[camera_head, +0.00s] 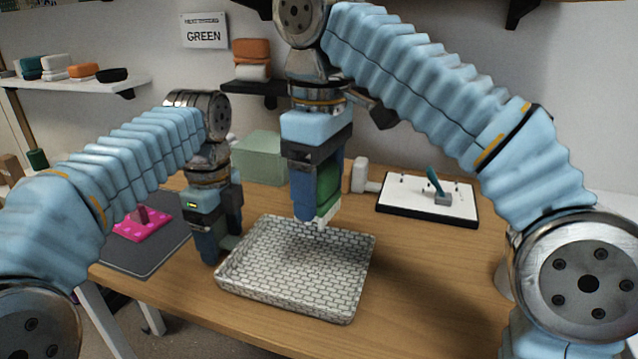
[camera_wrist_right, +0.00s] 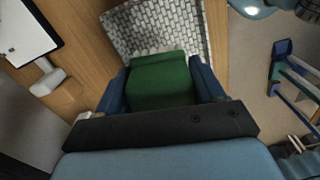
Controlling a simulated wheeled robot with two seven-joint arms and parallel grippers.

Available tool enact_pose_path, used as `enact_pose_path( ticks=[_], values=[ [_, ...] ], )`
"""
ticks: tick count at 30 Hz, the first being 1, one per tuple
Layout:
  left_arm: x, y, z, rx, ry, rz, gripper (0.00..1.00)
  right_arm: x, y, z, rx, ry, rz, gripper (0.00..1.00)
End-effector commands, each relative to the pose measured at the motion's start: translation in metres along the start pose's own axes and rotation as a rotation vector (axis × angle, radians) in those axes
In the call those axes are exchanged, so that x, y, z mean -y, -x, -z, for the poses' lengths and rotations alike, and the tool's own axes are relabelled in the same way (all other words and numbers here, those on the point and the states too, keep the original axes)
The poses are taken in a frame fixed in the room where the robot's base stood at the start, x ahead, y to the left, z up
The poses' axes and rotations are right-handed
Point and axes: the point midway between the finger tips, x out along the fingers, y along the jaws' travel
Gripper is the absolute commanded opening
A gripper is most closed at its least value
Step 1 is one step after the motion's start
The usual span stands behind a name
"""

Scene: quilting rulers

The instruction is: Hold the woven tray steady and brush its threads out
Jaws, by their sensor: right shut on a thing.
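The woven tray (camera_head: 345,290) has a grey-and-white brick-like weave and raised rims. It lies on the table at the front middle, and part of it shows in the right wrist view (camera_wrist_right: 185,28). I cannot make out separate threads in it. My right gripper (camera_head: 316,205) is shut on a green brush (camera_head: 328,185) with pale bristles pointing down, over the tray's back part. In the right wrist view the brush (camera_wrist_right: 160,82) sits between the blue fingers; whether its bristles touch is unclear. My left gripper (camera_head: 218,250) points down at the tray's left rim; its grip is unclear.
A dark mat (camera_head: 150,258) with a pink pegged plate (camera_head: 142,226) lies left. A green box (camera_head: 260,158) stands behind. A white board (camera_head: 408,202) with dark pegs and a teal-handled piece (camera_head: 436,183) lies back right, a white object (camera_head: 361,174) beside it. The table's right front is clear.

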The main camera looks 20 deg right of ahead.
Motion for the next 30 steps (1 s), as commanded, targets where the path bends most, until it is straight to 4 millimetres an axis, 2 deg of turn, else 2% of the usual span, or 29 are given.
enact_pose_path(
  ticks=[11,21,30],
  values=[
    [0.000,0.002,0.000,0.000,0.000,0.000,0.79,0.000,0.002,0.000,0.000,0.000,0.000,0.44],
    [0.000,0.019,0.000,0.000,0.000,-0.001,0.79,0.000,0.023,0.000,0.000,0.000,0.000,0.44],
    [0.000,0.018,0.000,0.000,0.000,0.000,0.79,0.000,0.022,0.000,0.000,0.000,0.000,0.44]
  ],
)
